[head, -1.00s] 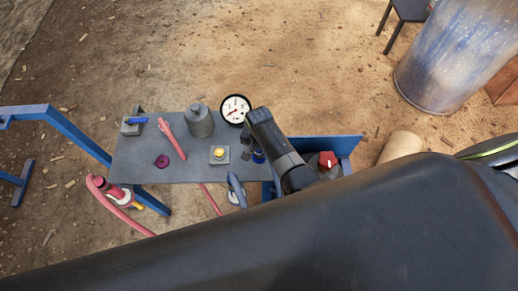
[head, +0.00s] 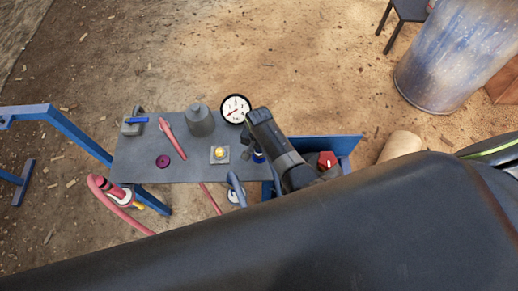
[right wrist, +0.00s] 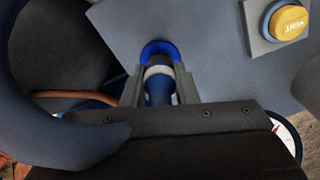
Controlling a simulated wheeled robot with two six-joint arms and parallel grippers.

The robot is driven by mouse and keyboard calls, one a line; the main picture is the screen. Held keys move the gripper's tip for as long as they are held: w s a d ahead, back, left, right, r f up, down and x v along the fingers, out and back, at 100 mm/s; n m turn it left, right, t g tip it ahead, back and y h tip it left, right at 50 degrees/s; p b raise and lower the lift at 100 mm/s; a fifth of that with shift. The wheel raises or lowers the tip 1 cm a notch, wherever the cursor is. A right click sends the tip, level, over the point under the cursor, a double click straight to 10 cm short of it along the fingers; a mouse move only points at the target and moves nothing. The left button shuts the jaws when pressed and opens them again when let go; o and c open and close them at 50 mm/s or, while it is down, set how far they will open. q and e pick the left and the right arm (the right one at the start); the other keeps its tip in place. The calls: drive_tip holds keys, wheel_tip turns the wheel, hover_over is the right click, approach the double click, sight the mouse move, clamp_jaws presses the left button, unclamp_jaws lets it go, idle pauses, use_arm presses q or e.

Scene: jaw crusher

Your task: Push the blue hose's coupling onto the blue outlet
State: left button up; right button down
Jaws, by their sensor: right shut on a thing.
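My right gripper (head: 250,152) reaches down at the right end of the grey table. In the right wrist view its two fingers (right wrist: 160,90) are closed around the blue coupling (right wrist: 158,92), which has a pale ring near its far end. The blue outlet (right wrist: 160,46) shows as a bright blue round rim directly beyond the coupling; a little blue also shows below the gripper in the head view (head: 258,157). Coupling and outlet are nearly in line; I cannot tell how far they overlap. The blue hose (right wrist: 35,115) curves large at the left. My left gripper is not in view.
A red knob (head: 327,159) is right of the gripper. A red hose (head: 105,195) hangs at left.

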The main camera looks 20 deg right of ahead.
drive_tip(key=shift+p, duration=0.3)
drive_tip(key=shift+f+b, duration=0.45)
drive_tip(key=shift+f, duration=0.15)
idle(0.6)
drive_tip(key=c, duration=1.1)
unclamp_jaws()
drive_tip(key=shift+o, duration=0.2)
drive_tip(key=shift+r, duration=0.1)
drive_tip(key=shift+r, duration=0.6)
wheel_tip(320, 180, up, 16)
drive_tip(key=p, duration=0.1)
drive_tip(key=shift+p, duration=0.4)
